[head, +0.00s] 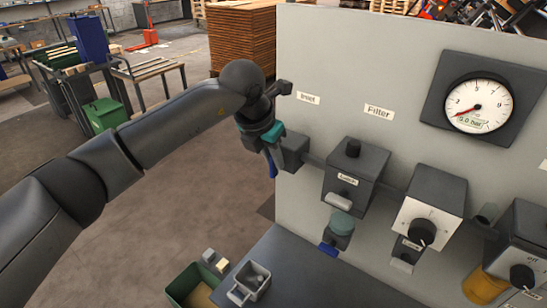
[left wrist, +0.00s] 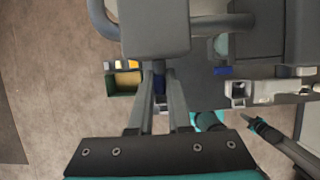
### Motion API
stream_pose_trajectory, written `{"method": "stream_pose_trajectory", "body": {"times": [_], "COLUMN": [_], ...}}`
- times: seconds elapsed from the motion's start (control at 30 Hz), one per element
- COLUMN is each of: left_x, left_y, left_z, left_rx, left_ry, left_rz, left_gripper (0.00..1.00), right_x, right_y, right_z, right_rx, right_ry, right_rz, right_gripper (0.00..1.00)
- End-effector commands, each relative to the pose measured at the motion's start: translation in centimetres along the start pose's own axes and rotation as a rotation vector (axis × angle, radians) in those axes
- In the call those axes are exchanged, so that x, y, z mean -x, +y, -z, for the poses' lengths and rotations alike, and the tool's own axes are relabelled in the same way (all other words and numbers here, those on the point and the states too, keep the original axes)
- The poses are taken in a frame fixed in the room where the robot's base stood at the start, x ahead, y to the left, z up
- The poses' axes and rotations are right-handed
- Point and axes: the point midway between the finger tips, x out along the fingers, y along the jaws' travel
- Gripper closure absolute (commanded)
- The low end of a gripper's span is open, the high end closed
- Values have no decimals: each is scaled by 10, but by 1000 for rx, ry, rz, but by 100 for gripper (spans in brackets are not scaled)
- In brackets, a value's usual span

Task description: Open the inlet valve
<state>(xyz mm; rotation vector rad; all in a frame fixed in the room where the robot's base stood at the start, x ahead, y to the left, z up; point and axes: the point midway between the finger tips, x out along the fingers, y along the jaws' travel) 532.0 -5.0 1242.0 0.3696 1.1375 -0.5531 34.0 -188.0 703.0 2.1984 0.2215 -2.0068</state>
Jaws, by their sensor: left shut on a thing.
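The inlet valve (head: 292,152) is a dark grey block on the left edge of the pale panel, below the "Inlet" label (head: 308,98). Its blue lever (head: 271,165) hangs down on the left side. My left gripper (head: 269,148) is at this lever, with its fingers shut on it. In the left wrist view, the two grey fingers (left wrist: 161,108) close around the blue lever (left wrist: 159,82) below the grey valve body (left wrist: 155,28). The fingers hide part of the lever. At the lower right of that view, a dark arm, probably my right, ends in a small unclear tip (left wrist: 250,121).
The filter housing (head: 354,175) stands to the right, with a blue drain lever (head: 328,249) below it. A pressure gauge (head: 480,105) is at the upper right. A small grey bin (head: 250,282) and a green crate (head: 186,289) are below.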

Motion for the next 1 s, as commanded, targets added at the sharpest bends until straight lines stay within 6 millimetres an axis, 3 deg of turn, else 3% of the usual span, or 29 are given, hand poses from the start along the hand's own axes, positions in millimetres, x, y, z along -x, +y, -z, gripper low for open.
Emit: {"method": "stream_pose_trajectory", "body": {"times": [0.37, 1.0], "left_x": [-1, -5], "left_y": [-1, -10], "left_z": [0, 1], "left_rx": [-23, -179], "left_ry": [-3, -5], "left_rz": [-50, -429], "left_gripper": [100, 100], "right_x": [-10, -90], "right_y": [0, -1], "right_z": [-1, -8], "right_rx": [0, -1], "right_ry": [0, 1], "right_rz": [0, -1], "right_gripper": [100, 100]}}
